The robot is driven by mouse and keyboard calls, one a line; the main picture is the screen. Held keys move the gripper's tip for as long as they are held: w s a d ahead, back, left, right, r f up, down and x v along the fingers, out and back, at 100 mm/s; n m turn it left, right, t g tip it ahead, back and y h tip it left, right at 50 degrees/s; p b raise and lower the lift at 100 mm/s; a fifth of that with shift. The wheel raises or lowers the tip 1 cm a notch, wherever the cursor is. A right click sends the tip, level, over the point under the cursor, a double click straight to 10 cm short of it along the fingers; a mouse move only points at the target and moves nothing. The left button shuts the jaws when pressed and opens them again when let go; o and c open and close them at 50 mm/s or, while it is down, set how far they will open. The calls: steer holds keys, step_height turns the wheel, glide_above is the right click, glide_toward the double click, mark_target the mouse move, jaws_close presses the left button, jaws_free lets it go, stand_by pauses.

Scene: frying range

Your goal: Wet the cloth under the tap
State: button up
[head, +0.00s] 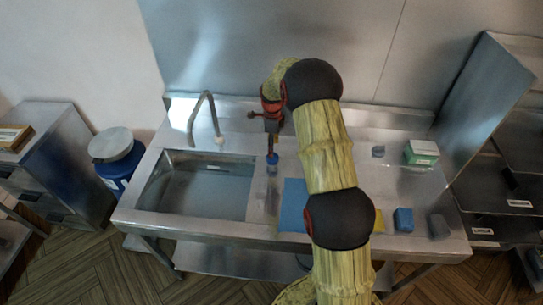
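The tap (207,118) is a curved metal spout at the back of the sink (200,185), and no water stream can be made out. A flat blue sheet (292,205), which looks like the cloth, lies on the steel counter right of the sink, partly hidden by my arm. My gripper (271,133) points down above the counter, right of the tap and behind the blue sheet. Its fingers are too small to tell open or shut. A small clear object with a blue top (272,164) shows just below it; I cannot tell whether they touch.
On the counter's right stand a green and white box (421,153), a blue block (403,219), a dark grey block (438,226) and a small grey item (378,151). Something yellow (378,220) shows beside my arm. A blue drum (117,165) stands left of the sink.

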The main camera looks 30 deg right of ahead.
step_height(320, 180, down, 6)
steer(key=shift+f, duration=0.1)
steer(key=shift+c, duration=1.2)
steer(key=c, duration=0.9)
